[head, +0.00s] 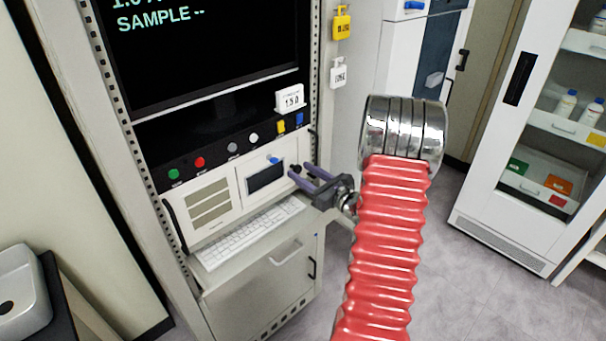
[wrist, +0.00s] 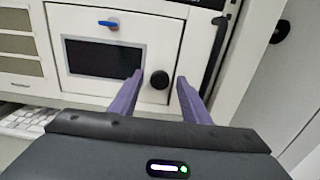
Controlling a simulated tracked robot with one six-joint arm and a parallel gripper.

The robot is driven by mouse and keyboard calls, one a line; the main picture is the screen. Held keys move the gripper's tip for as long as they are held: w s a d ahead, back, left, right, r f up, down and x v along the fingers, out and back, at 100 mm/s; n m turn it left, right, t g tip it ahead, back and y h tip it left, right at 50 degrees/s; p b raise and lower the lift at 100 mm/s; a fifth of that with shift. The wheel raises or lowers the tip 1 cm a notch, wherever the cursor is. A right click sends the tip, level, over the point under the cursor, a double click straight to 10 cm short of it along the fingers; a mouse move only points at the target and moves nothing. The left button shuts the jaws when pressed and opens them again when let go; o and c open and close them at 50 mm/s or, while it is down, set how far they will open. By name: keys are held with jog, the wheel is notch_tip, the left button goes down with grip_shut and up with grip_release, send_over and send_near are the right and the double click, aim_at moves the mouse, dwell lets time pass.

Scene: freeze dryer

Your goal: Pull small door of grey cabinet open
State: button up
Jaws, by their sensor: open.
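The small door of the grey cabinet is a pale panel (head: 245,197) with a dark window (head: 266,178), and it looks shut. In the wrist view the door (wrist: 100,91) has a blue latch (wrist: 108,23) at its top, lying level, and a round black knob (wrist: 159,79) right of the window. My gripper (head: 302,176) is open, with purple fingers pointing at the door's right side. In the wrist view the fingertips of my gripper (wrist: 160,80) appear on either side of the knob, with gaps to both. I cannot tell whether they reach past it.
A keyboard (head: 248,232) lies on a shelf below the door. Coloured buttons (head: 198,162) and a small white display (head: 290,100) sit above. A dark vertical handle (wrist: 214,60) stands right of the door. A white glass-front cabinet (head: 500,150) is at the right; grey floor lies between.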

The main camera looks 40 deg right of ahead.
jog(key=shift+c, duration=0.5)
grip_shut()
